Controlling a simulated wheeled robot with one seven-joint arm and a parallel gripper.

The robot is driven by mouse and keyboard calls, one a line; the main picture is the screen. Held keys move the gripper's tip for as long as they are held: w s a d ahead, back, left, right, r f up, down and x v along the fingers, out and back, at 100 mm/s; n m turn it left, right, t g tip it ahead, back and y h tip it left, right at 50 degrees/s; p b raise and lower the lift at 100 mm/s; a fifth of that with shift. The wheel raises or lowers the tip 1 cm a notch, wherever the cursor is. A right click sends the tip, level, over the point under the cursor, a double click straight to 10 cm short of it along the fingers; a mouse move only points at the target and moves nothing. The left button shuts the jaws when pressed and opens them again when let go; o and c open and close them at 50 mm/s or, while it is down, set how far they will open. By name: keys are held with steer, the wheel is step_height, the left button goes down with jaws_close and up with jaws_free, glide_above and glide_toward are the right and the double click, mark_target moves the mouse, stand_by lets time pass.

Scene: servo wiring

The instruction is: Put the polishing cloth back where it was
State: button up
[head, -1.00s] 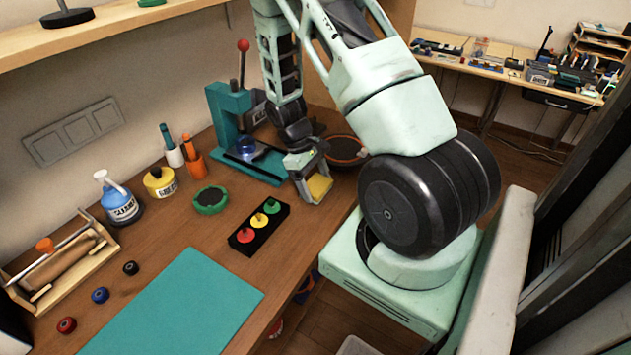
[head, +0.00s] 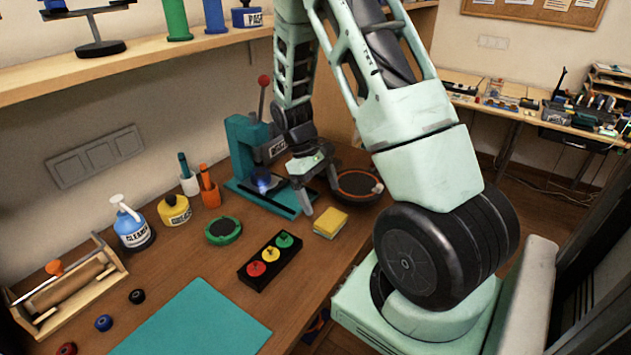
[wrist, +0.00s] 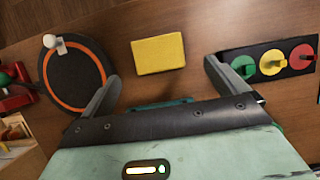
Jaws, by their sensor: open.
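The polishing cloth, a folded yellow pad (head: 330,223), lies flat on the wooden bench near its right edge. It also shows in the wrist view (wrist: 158,54), whole and uncovered, ahead of the fingers. My gripper (head: 320,191) is open and empty, behind the cloth in the head view and apart from it. In the wrist view its two fingers are spread wide, with the cloth beyond the gap between them.
A black block with red, yellow and green knobs (head: 269,262) lies left of the cloth. A round black pad with an orange ring (head: 357,184) and a teal press (head: 250,150) stand behind. A teal mat (head: 200,320) lies in front.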

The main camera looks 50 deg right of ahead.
steer(key=v, duration=0.4)
steer(key=s+a+r+n+t, duration=0.1)
steer(key=a+r+n, duration=0.15)
steer(key=a, duration=0.95)
steer(key=a+r+n+t, duration=0.15)
steer(key=a+r, duration=0.25)
steer(key=a, duration=0.7)
steer(key=s+a+r+n+t+y, duration=0.1)
steer(key=s+a+r+n+t, duration=0.1)
steer(key=s+a, duration=1.1)
steer(key=shift+s+a+r+n, duration=0.45)
steer(key=shift+s+r, duration=0.35)
steer(key=shift+s, duration=0.35)
